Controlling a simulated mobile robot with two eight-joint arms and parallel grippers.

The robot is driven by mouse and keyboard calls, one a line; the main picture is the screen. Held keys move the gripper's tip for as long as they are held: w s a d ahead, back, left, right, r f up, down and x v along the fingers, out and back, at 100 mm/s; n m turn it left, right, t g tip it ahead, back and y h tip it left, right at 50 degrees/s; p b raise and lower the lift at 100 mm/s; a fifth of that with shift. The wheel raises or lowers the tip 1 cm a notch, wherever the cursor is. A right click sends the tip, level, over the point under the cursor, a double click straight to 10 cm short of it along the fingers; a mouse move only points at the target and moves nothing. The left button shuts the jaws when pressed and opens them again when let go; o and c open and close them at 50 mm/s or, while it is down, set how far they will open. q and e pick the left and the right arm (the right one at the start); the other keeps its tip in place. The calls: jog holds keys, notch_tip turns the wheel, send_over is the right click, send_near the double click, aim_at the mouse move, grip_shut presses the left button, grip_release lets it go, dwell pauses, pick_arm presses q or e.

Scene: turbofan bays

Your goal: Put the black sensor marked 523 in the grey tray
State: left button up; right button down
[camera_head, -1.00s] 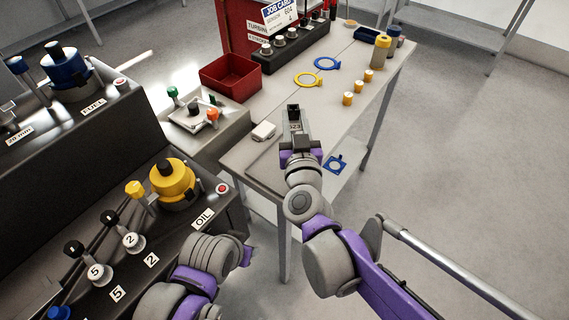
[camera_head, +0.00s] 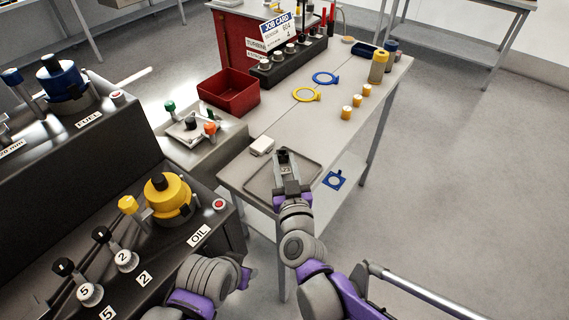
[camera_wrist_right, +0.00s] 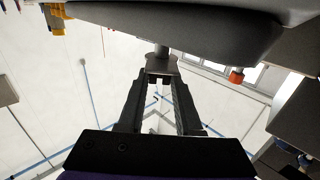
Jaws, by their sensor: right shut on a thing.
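My right gripper (camera_head: 287,178) is shut on the black sensor (camera_head: 283,156), which has a pale label too small to read now. The sensor is over the grey tray (camera_head: 312,166) on the near end of the table; I cannot tell whether it touches the tray floor. In the right wrist view, the two dark fingers (camera_wrist_right: 160,100) close on the grey end of the sensor (camera_wrist_right: 162,66). My left arm shows at the bottom of the head view, but its gripper is not visible.
A white box (camera_head: 262,145) stands beside the tray. A red bin (camera_head: 229,93), a black rack of sensors (camera_head: 290,58), a yellow ring (camera_head: 306,95), a blue ring (camera_head: 325,78) and yellow-topped pieces (camera_head: 347,113) are farther back. The oil console (camera_head: 150,240) is at left.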

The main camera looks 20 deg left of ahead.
jog(key=shift+f, duration=0.2)
jog(key=c, duration=0.6)
grip_release()
jog(key=shift+r, duration=0.15)
jog(key=shift+s+r, duration=0.1)
jog(key=shift+r, duration=0.05)
jog(key=v, duration=1.2)
jog(key=shift+d, duration=0.1)
